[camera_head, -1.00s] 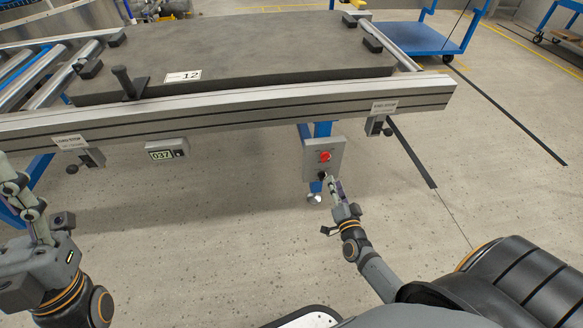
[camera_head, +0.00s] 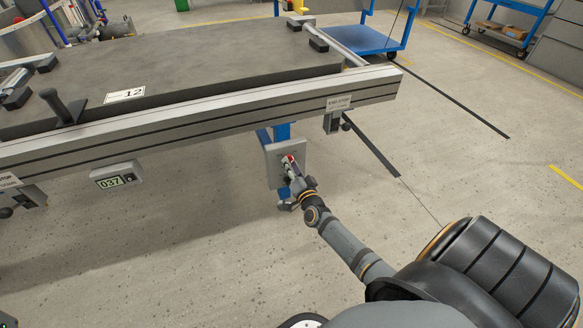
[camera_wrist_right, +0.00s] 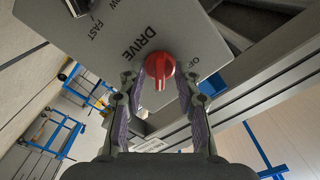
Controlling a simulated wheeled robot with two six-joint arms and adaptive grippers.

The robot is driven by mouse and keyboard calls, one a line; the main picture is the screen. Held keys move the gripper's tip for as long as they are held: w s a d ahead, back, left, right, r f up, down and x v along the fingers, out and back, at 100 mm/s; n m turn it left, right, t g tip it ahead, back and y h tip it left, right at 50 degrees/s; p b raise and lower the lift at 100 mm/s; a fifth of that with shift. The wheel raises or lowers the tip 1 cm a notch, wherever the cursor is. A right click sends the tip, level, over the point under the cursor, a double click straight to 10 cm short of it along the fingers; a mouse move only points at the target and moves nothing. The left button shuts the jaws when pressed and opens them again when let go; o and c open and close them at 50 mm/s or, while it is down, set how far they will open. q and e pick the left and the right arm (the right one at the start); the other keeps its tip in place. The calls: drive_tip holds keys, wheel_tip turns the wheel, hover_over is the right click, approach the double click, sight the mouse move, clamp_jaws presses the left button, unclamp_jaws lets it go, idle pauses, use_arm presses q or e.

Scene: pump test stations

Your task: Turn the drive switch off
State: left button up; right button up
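The red drive switch (camera_wrist_right: 160,68) is a round knob with a raised grip, on a grey panel (camera_wrist_right: 205,48) marked DRIVE. Its raised grip points down in the right wrist view. My right gripper (camera_wrist_right: 160,84) is open, with one finger on each side of the knob. I cannot tell whether either finger touches it. In the head view my right gripper (camera_head: 291,168) is at the panel (camera_head: 273,165) below the conveyor's rail, and it partly hides the red knob.
A black selector (camera_wrist_right: 78,7) marked SLOW and FAST sits on the same panel. The conveyor rail (camera_head: 200,118) runs above the panel. A grey box marked 037 (camera_head: 117,175) hangs to the left.

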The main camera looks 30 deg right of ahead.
drive_tip(key=shift+c, duration=0.3)
clamp_jaws()
